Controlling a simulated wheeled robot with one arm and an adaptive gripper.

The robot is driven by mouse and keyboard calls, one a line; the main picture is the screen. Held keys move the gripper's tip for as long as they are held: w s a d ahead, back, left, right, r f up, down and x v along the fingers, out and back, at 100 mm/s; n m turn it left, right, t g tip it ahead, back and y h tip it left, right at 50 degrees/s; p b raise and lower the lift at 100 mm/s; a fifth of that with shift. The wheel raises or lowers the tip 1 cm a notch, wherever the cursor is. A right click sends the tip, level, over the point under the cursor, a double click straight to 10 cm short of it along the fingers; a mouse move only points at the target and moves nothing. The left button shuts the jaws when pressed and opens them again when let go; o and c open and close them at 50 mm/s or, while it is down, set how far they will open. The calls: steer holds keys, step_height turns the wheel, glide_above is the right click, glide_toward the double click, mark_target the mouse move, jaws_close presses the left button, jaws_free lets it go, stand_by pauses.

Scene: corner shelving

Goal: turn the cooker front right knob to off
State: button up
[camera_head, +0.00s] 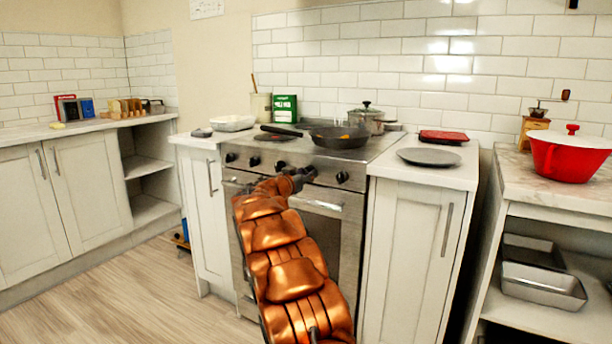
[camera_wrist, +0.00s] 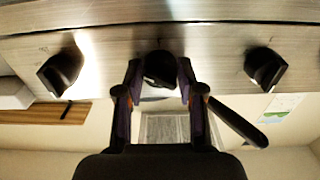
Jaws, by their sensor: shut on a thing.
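The cooker (camera_head: 325,225) is a steel unit with a row of dark knobs along its front panel. My gripper (camera_head: 303,177) is at this panel, right of its middle. In the wrist view my gripper (camera_wrist: 160,78) has its two fingers on either side of a black knob (camera_wrist: 160,67), shut on it. One free knob (camera_wrist: 61,73) shows to the left and another (camera_wrist: 266,68) to the right. In the head view the rightmost knob (camera_head: 342,177) is free, and my gripper mostly hides the held knob. I cannot read any knob markings.
A black frying pan (camera_head: 340,137) and a lidded pot (camera_head: 366,117) stand on the cooker top. The oven door handle (camera_head: 316,207) runs below the knobs, close to my arm. A grey plate (camera_head: 428,157) lies on the right counter.

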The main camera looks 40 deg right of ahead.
steer(key=n+b, duration=0.1)
steer(key=n, duration=0.5)
steer(key=n+b, duration=0.1)
steer(key=n, duration=0.6)
steer(key=shift+s+r, duration=0.15)
steer(key=n+p, duration=0.4)
steer(key=n, duration=0.2)
steer(key=shift+r+n, duration=0.15)
steer(key=shift+n, duration=0.25)
steer(key=shift+n+p, duration=1.75)
steer(key=shift+n, duration=0.25)
steer(key=shift+f, duration=0.2)
